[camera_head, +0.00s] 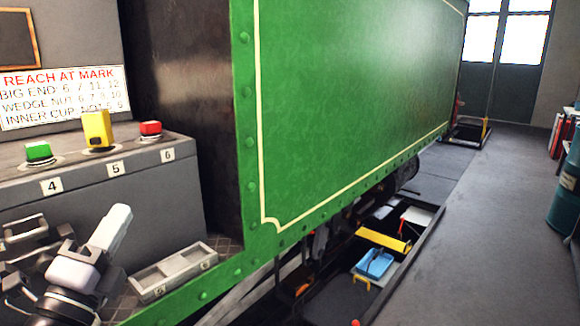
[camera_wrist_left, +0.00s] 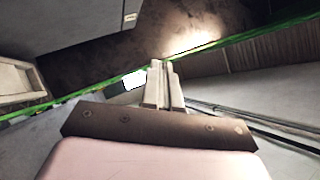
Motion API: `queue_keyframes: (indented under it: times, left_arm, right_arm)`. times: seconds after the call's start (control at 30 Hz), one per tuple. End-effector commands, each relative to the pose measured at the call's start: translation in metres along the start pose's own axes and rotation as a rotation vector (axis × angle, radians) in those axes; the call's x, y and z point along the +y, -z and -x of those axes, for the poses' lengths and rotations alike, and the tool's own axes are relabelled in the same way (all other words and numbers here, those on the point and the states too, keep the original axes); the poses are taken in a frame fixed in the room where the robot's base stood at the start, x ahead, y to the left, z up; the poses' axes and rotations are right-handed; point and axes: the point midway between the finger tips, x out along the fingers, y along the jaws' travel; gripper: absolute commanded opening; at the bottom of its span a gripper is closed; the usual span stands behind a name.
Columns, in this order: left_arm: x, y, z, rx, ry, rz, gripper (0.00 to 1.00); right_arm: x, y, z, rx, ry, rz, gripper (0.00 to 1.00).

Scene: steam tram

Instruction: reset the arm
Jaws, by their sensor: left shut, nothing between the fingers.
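My left gripper (camera_head: 118,215) is at the lower left in the head view, beside the grey numbered cabinet and near a small grey tray. Its pale fingers are shut with nothing between them. In the left wrist view the closed fingers (camera_wrist_left: 161,82) point away from the camera, and a dark bracket with screws crosses in front. I cannot see my right gripper in either view.
The grey cabinet (camera_head: 110,205) carries green (camera_head: 38,151), yellow (camera_head: 97,129) and red (camera_head: 151,128) pieces. The small divided tray (camera_head: 172,270) lies below it. A large green panel (camera_head: 350,95) stands to the right.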

Motion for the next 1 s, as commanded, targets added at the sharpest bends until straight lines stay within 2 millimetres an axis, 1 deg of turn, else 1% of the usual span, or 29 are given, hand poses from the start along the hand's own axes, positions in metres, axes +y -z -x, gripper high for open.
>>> queue_keyframes:
  times: [0.03,0.07,0.1,0.17,0.2,0.27,0.3,0.37,0.4,0.47,0.5,0.6,0.7,0.77,0.8,0.87,0.9,1.0]
  left_arm:
    - [0.023,-0.002,0.017,-0.076,-0.101,0.152,0.0]
    - [0.037,-0.004,0.026,-0.125,-0.16,0.236,0.0]
    - [0.055,-0.005,0.041,-0.19,-0.242,0.344,0.0]
    - [0.083,-0.003,0.067,-0.288,-0.37,0.496,0.0]
    - [0.1,0.0,0.086,-0.354,-0.455,0.589,0.0]
    - [0.124,0.007,0.118,-0.453,-0.586,0.718,0.0]
    - [0.138,0.014,0.14,-0.519,-0.675,0.798,0.0]
    - [0.155,0.025,0.175,-0.616,-0.804,0.905,0.0]
    - [0.163,0.034,0.197,-0.676,-0.886,0.966,0.0]
    - [0.171,0.047,0.227,-0.757,-0.998,1.044,0.0]
    - [0.174,0.055,0.246,-0.807,-1.065,1.086,0.0]
    - [0.176,0.075,0.288,-0.917,-1.22,1.173,0.0]
    - [0.172,0.093,0.324,-1.013,-1.359,1.24,0.0]
    - [0.168,0.104,0.344,-1.067,-1.44,1.272,0.0]
    - [0.164,0.111,0.357,-1.104,-1.492,1.293,0.0]
    - [0.157,0.12,0.376,-1.155,-1.572,1.318,0.0]
    - [0.16,0.12,0.37,-1.137,-1.55,1.327,0.0]
    - [0.168,0.123,0.362,-1.099,-1.509,1.353,0.0]
  right_arm:
    - [0.0,0.0,0.0,0.0,0.0,0.0,0.0]
    - [0.0,0.0,0.0,0.0,0.0,0.0,0.0]
    - [0.0,0.0,0.0,0.0,0.0,0.0,0.0]
    - [0.0,0.0,0.0,0.0,0.0,0.0,0.0]
    - [0.0,0.0,0.0,0.0,0.0,0.0,0.0]
    - [0.0,0.0,0.0,0.0,0.0,0.0,0.0]
    - [0.0,0.0,0.0,0.0,0.0,0.0,0.0]
    - [0.0,0.0,0.0,0.0,0.0,0.0,0.0]
    - [0.0,0.0,0.0,0.0,0.0,0.0,0.0]
    - [0.0,0.0,0.0,0.0,0.0,0.0,0.0]
    - [0.0,0.0,0.0,0.0,0.0,0.0,0.0]
    - [0.0,0.0,0.0,0.0,0.0,0.0,0.0]
    - [0.0,0.0,0.0,0.0,0.0,0.0,0.0]
    - [0.0,0.0,0.0,0.0,0.0,0.0,0.0]
    - [0.0,0.0,0.0,0.0,0.0,0.0,0.0]
    - [0.0,0.0,0.0,0.0,0.0,0.0,0.0]
    - [0.0,0.003,0.002,0.0,0.0,0.0,0.0]
    - [0.0,0.007,0.005,-0.001,0.0,0.0,0.0]
